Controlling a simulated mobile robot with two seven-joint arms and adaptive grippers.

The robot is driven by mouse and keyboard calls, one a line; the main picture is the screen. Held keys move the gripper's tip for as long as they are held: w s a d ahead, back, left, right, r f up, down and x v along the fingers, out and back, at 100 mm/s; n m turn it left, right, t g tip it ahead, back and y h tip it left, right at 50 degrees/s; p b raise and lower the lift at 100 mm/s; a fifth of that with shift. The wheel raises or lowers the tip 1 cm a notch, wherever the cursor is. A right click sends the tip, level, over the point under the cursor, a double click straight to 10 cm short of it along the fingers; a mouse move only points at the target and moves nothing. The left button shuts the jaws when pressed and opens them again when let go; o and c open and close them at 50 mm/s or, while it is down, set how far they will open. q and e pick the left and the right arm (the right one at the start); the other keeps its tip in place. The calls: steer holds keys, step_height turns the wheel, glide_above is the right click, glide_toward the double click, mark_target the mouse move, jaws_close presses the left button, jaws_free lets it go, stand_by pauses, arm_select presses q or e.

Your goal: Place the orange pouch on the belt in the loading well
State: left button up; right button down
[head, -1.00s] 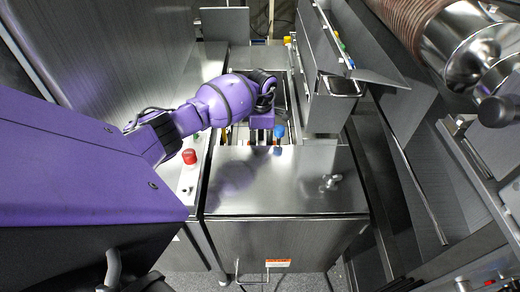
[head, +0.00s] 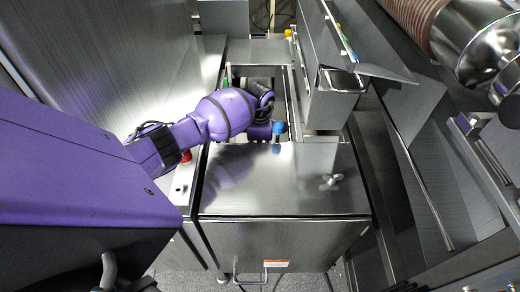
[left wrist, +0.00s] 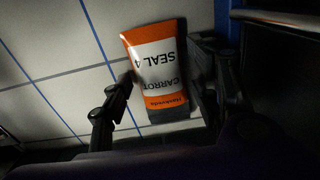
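The orange and white pouch (left wrist: 160,74), with dark lettering, is between the two fingers of my left gripper (left wrist: 162,82) in the left wrist view. Both fingers appear to touch its side edges. Behind it is the white belt (left wrist: 70,62) with blue lines; I cannot tell whether the pouch touches it. In the head view, my left arm reaches into the loading well (head: 238,71), and the wrist and lid hide the fingers and pouch. My right gripper is not in view.
A steel lid (head: 275,185) with a star-shaped knob (head: 331,181) covers the near side of the well. A blue-topped post (head: 278,128) stands at its edge. A steel housing (head: 330,95) borders the right, and a red button (head: 187,156) is partly hidden on the left.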

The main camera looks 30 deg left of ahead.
arm_select(q)
steer(key=shift+o, duration=0.2)
steer(key=shift+r, duration=0.2)
steer(key=shift+w+r, duration=0.1)
steer(key=shift+r, duration=0.2)
step_height(320, 180, up, 5)
steer(key=shift+w+p, duration=0.15)
steer(key=shift+p, duration=0.7)
step_height(320, 180, up, 7)
steer(key=shift+f, duration=0.15)
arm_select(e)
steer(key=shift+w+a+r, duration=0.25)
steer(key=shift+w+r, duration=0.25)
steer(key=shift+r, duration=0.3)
